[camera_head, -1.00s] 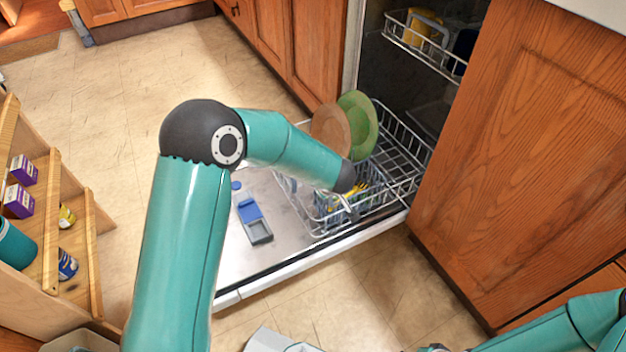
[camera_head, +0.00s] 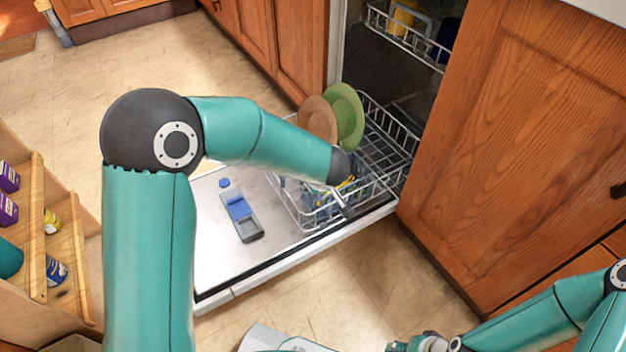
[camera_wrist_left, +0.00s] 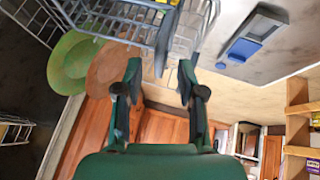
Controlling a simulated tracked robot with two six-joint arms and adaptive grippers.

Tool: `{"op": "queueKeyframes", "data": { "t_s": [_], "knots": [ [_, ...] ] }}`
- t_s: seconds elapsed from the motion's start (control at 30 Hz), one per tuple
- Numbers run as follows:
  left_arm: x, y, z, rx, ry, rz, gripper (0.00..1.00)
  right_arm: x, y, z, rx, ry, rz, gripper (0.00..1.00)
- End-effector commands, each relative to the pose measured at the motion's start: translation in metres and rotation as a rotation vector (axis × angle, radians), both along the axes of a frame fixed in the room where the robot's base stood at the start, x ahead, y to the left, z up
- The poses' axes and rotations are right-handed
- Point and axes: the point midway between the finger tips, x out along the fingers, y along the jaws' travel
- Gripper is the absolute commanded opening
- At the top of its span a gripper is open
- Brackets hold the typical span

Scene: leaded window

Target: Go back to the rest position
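My left arm crosses the head view from the lower left, and its gripper (camera_head: 343,203) hangs over the front of the lower dish rack (camera_head: 306,222). In the left wrist view the two fingers of my left gripper (camera_wrist_left: 160,74) stand apart with nothing between them. The rack's wire edge shows close beyond the fingertips; whether they touch it I cannot tell. My right arm comes in at the lower right, with its gripper (camera_head: 418,344) low at the bottom edge. The right fingers are too small and cut off to read.
A green plate (camera_head: 347,115) and a brown plate (camera_head: 316,119) stand in the rack. The dishwasher door (camera_head: 210,250) lies open, with a blue-grey dispenser (camera_head: 241,215) on it. A wooden cabinet (camera_head: 510,130) stands right, a wooden shelf (camera_head: 72,262) left. The floor behind is clear.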

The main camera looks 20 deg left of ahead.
Motion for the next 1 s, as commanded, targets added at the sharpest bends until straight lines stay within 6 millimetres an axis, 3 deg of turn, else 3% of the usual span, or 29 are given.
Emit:
{"op": "queueKeyframes", "data": {
  "t_s": [0.2, 0.47, 0.57, 0.67, 0.77, 0.87, 1.0],
  "knots": [
    [-0.018, -0.011, 0.032, -0.001, -0.002, 0.0, 0.39, 0.0, 0.0, 0.0, 0.0, 0.0, 0.0, 0.36],
    [-0.026, -0.014, 0.043, 0.001, 0.003, 0.001, 0.39, 0.0, 0.0, 0.0, 0.0, 0.0, 0.0, 0.36],
    [-0.027, -0.004, 0.04, 0.003, 0.017, 0.023, 0.39, 0.0, 0.0, 0.003, 0.0, 0.0, 0.0, 0.36],
    [-0.032, 0.016, 0.02, 0.013, 0.073, 0.062, 0.39, 0.0, 0.0, 0.01, 0.0, 0.0, 0.0, 0.36],
    [-0.058, 0.038, -0.018, 0.018, 0.192, 0.119, 0.39, 0.0, 0.0, 0.017, 0.0, 0.0, 0.0, 0.36],
    [-0.107, 0.045, -0.066, -0.049, 0.365, 0.19, 0.39, 0.0, 0.0, 0.025, 0.0, 0.0, 0.0, 0.36],
    [-0.195, 0.02, -0.124, -0.235, 0.655, 0.152, 0.39, 0.0, 0.0, 0.035, 0.0, 0.0, 0.0, 0.36]
  ]
}}
